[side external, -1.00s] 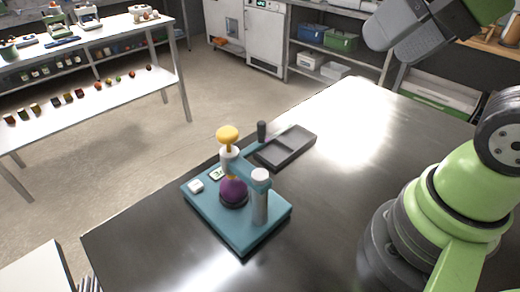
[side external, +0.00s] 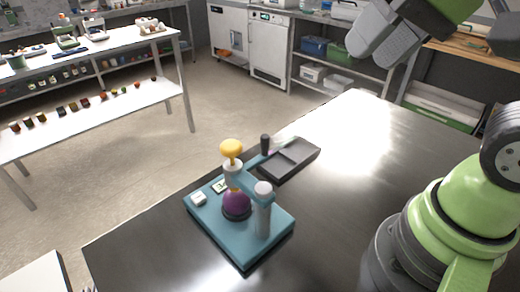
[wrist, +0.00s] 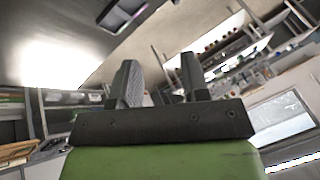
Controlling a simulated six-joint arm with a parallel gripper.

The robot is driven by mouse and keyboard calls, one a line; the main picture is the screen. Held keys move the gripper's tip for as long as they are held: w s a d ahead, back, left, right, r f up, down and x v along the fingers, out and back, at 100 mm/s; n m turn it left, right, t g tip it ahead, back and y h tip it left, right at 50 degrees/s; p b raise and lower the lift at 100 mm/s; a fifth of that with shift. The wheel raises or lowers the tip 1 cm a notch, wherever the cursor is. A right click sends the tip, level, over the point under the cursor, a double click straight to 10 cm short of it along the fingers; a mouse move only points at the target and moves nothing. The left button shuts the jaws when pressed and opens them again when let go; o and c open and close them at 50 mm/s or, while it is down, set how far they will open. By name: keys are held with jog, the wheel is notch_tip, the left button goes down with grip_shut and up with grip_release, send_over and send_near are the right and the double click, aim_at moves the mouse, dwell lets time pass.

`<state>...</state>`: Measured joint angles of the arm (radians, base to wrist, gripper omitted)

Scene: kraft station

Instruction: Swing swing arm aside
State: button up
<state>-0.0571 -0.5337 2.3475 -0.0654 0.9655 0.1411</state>
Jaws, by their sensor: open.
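The teal fixture (side external: 215,232) stands on the dark metal table. Its grey post (side external: 263,212) rises near the front corner. My gripper (wrist: 160,82) is open and empty in the wrist view. In the side view its grey fingers (side external: 381,32) are high at the upper right, well apart from the fixture.
Two small white blocks sit on the fixture's base. The table (side external: 340,190) is clear to the right of the fixture. A shelf table (side external: 100,110) stands apart at left.

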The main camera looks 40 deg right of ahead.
jog(key=w+a+f+m+g, duration=0.2)
jog(key=w+a+f+g, duration=0.1)
jog(key=w, duration=0.4)
jog(key=m+g+h, duration=0.2)
send_over(265, 136)
notch_tip(265, 136, down, 5)
jog(key=shift+s+d+r, duration=0.1)
jog(key=shift+s+r, duration=0.05)
jog(key=shift+r, duration=0.05)
jog(key=shift+f+g, duration=0.3)
jog(key=shift+f, duration=0.3)
notch_tip(265, 136, down, 9)
jog(key=shift+f, duration=0.1)
grip_shut()
